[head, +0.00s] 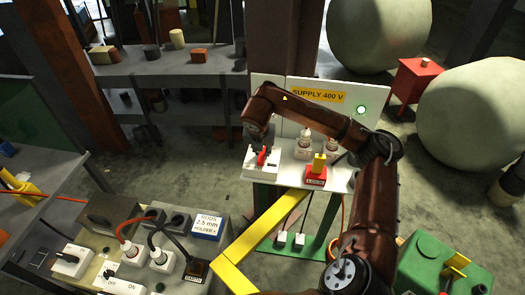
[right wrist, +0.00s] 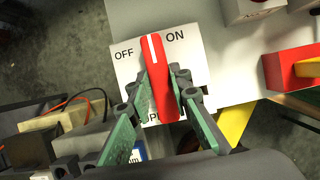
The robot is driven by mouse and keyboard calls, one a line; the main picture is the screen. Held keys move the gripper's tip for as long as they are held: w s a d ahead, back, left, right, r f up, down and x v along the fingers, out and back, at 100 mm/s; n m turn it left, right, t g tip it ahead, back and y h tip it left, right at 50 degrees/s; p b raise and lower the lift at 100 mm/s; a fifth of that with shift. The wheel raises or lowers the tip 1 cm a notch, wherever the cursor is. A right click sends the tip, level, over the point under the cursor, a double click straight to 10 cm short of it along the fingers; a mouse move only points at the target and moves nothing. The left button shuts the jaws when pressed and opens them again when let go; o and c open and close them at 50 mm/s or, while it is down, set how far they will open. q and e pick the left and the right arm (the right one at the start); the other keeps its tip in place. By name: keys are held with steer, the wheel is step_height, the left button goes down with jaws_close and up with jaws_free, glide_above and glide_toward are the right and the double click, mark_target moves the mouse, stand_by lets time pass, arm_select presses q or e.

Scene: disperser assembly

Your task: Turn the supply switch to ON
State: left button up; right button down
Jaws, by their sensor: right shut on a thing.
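The supply switch is a white plate (right wrist: 190,62) with OFF at left, ON at right and a red handle (right wrist: 154,62). The handle's white mark points between the two words. In the head view the red handle (head: 262,157) stands on the switch plate (head: 257,168) at the left end of the white supply table, below the yellow SUPPLY 400 V sign (head: 319,94). My right gripper (head: 257,147) reaches down onto the switch. In the right wrist view its fingers (right wrist: 163,88) are shut on the handle from both sides. My left gripper is not in view.
A red block with a yellow lever (head: 317,170) and pale connectors (head: 305,146) stand right of the switch. A green lamp (head: 361,110) is on the back panel. A yellow bar (head: 262,232) slants below the table. A sloped box with cables (head: 195,243) stands at lower left.

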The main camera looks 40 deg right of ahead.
steer(key=shift+w+d+r, duration=0.1)
steer(key=shift+r, duration=0.05)
stand_by(0.3)
steer(key=c, duration=1.8)
jaws_free()
steer(key=shift+o, duration=0.2)
steer(key=v, duration=1.2)
